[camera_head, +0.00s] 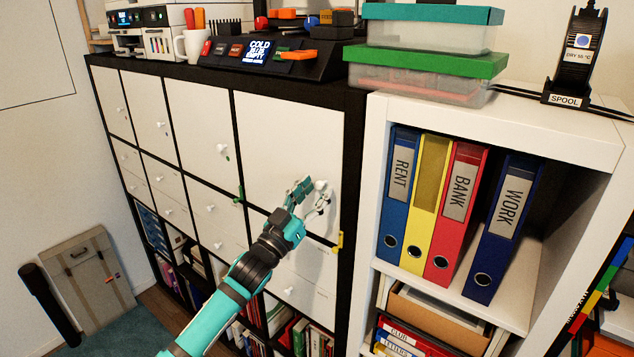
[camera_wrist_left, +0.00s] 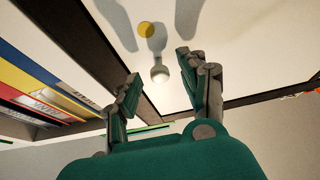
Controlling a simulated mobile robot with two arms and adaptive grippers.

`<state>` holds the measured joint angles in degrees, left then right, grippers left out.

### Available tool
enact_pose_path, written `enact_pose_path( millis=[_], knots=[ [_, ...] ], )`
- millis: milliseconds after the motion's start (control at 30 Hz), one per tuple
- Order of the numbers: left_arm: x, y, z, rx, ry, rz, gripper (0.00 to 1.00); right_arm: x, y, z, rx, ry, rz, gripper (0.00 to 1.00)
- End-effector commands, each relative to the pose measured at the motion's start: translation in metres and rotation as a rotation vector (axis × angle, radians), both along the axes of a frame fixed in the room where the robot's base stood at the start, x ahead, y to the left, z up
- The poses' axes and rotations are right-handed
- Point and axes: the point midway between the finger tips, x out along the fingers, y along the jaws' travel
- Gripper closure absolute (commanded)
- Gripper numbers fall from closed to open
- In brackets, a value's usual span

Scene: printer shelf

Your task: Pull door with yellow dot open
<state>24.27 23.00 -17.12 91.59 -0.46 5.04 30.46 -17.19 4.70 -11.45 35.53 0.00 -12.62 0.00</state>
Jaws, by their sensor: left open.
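The white door with the yellow dot (camera_head: 285,140) is the large upper door at the right end of the dark-framed cabinet, and it looks closed. Its round white knob (camera_head: 321,185) also shows in the left wrist view (camera_wrist_left: 159,74). The yellow dot (camera_wrist_left: 147,29) is on the door face close to the knob; I cannot make it out in the head view. My left gripper (camera_head: 313,194) is open, its fingers (camera_wrist_left: 158,67) on either side of the knob, with gaps visible. Whether it touches the door is unclear. My right gripper is not in view.
A white shelf (camera_head: 376,130) with several binders stands just right of the door. A yellow piece (camera_head: 340,240) sits at the cabinet's edge below. Bins with a green lid (camera_head: 425,60) and a black device (camera_head: 270,58) stand on top. Smaller closed doors lie left.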

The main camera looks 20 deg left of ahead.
Motion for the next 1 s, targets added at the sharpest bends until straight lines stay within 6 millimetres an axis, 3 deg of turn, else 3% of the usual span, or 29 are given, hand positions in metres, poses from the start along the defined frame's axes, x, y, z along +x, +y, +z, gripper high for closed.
enact_pose_path(
  millis=[433, 767, 1000],
  knots=[
    [0.0094, -0.0038, 0.0040, 0.000, 0.000, -0.001, 0.58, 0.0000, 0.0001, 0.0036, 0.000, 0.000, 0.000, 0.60],
    [0.0093, -0.0037, 0.0039, 0.000, 0.000, -0.001, 1.00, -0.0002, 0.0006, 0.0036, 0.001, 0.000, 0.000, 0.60],
    [0.0093, -0.0035, 0.0040, 0.000, 0.000, 0.000, 1.00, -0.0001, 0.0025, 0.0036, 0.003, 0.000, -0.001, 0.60]
  ],
)
